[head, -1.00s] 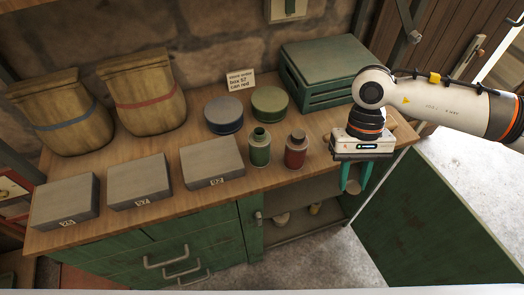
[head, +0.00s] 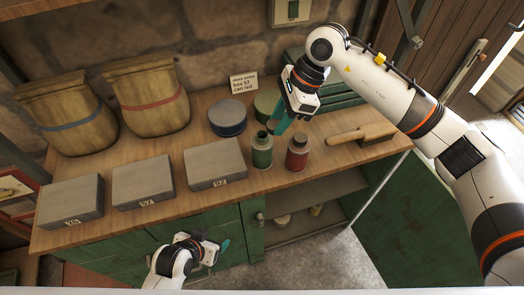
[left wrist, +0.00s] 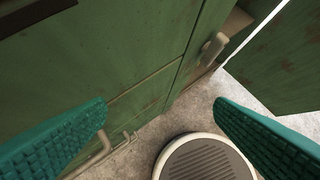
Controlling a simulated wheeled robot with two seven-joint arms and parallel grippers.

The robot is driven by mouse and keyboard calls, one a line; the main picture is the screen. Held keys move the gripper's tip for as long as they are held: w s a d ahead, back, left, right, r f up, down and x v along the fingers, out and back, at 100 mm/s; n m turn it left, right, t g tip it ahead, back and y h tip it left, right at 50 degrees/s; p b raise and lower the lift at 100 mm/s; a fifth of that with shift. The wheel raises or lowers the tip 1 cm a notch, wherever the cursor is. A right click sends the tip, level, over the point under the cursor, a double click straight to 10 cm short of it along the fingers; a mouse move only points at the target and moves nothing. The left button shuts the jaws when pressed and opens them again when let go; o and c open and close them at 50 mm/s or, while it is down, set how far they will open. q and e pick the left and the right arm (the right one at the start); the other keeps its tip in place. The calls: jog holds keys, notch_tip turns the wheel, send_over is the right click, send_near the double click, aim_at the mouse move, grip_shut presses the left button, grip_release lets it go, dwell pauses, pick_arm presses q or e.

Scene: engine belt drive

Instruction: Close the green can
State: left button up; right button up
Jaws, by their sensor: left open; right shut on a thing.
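The green can (head: 261,152) stands upright on the workbench with a dark open mouth. A red can (head: 297,154) with a dark top stands just right of it. My right gripper (head: 275,126) is above and slightly right of the green can's mouth, its teal fingers pointing down and left. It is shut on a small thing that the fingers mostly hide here. My left gripper (head: 222,248) is low in front of the green drawers, away from the cans. In the left wrist view the left gripper (left wrist: 160,110) is open and empty.
Grey boxes (head: 215,163) line the bench front, left of the cans. A blue round tin (head: 228,118) and a green round tin (head: 266,103) stand behind. A wooden-handled brush (head: 362,134) lies to the right. A cabinet door (head: 405,215) hangs open at the right.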

pick_arm(q)
notch_tip(320, 180, up, 11)
jog(key=d+t, duration=0.1)
jog(key=m+t+h, duration=0.1)
jog(key=t+h, duration=0.3)
jog(key=t, duration=0.5)
send_near(258, 149)
jog(key=shift+w+f, duration=0.2)
pick_arm(e)
jog(key=shift+w+a+r+m+t, duration=0.35)
jog(key=shift+w+a+m+t, duration=0.25)
jog(key=shift+m, duration=0.6)
jog(key=shift+w+a+r+m+t, duration=0.35)
jog(key=shift+w+a+m, duration=0.4)
jog(key=shift+m, duration=0.45)
pick_arm(q)
jog(key=x, duration=1.2)
jog(key=shift+d+r, duration=0.1)
jog(key=shift+r, duration=0.1)
jog(key=shift+s, duration=0.1)
